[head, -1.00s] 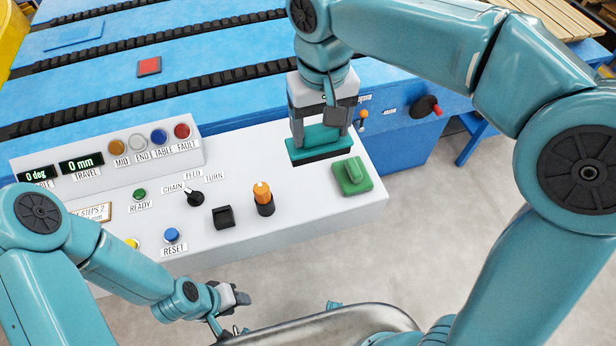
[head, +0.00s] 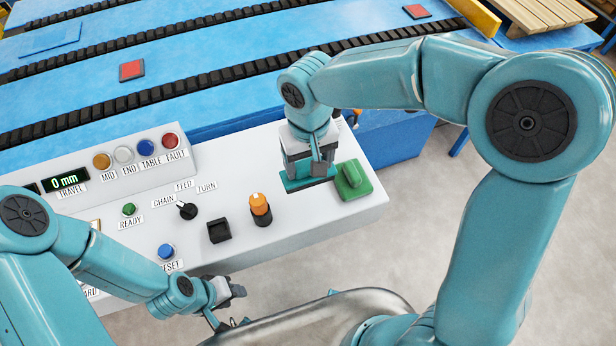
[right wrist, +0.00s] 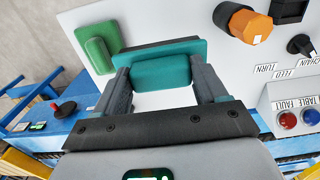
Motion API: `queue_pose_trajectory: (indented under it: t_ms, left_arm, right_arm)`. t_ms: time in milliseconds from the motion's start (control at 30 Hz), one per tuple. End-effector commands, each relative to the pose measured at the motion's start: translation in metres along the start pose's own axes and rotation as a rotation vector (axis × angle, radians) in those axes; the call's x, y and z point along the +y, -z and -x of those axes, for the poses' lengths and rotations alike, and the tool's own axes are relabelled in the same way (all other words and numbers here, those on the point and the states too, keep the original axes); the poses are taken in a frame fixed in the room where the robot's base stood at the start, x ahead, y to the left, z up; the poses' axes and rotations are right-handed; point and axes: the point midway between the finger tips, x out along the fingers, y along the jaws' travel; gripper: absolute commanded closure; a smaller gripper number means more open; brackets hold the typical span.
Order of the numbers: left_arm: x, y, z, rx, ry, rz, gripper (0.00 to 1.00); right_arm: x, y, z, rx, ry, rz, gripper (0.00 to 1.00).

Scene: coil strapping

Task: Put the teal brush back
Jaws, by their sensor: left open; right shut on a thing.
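The teal brush (head: 297,184) is in my right gripper (head: 309,170), over the right end of the white console (head: 225,190). A dark strip shows along its edge; I cannot tell if the brush touches the console top. In the right wrist view both fingers (right wrist: 162,74) close on the sides of the teal block (right wrist: 162,71). My left gripper (head: 232,291) is open and empty in front of the console's front edge.
A green block (head: 353,180) stands right beside the brush. An orange-topped knob (head: 260,207), a black square part (head: 220,231), a selector (head: 187,210) and several buttons are on the console. Behind lies the blue conveyor bed (head: 200,60) with black chains.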

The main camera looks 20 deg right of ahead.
Motion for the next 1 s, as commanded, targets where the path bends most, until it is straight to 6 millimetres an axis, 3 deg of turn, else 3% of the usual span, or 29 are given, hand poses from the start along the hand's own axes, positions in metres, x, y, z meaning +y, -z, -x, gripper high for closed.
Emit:
queue_pose_trajectory:
  t_ms: [467,867,900,933,1000]
  left_arm:
    - [0.0,0.0,0.001,0.0,0.0,0.0,0.57]
    - [-0.001,0.0,-0.003,0.0,0.0,0.0,0.57]
    - [-0.001,0.0,-0.001,0.0,0.0,0.0,0.57]
    - [-0.001,0.0,-0.001,0.0,0.0,0.0,0.57]
    - [-0.001,0.0,-0.001,0.0,0.0,0.001,0.57]
  right_arm:
    - [0.0,0.003,-0.065,-0.003,0.0,0.0,0.57]
    - [0.0,0.004,-0.072,0.001,0.001,0.0,0.57]
    - [0.0,0.004,-0.07,0.001,0.001,0.0,0.15]
    - [0.0,0.004,-0.07,0.001,0.001,0.0,0.06]
    - [0.0,0.004,-0.07,0.001,0.001,0.0,0.03]
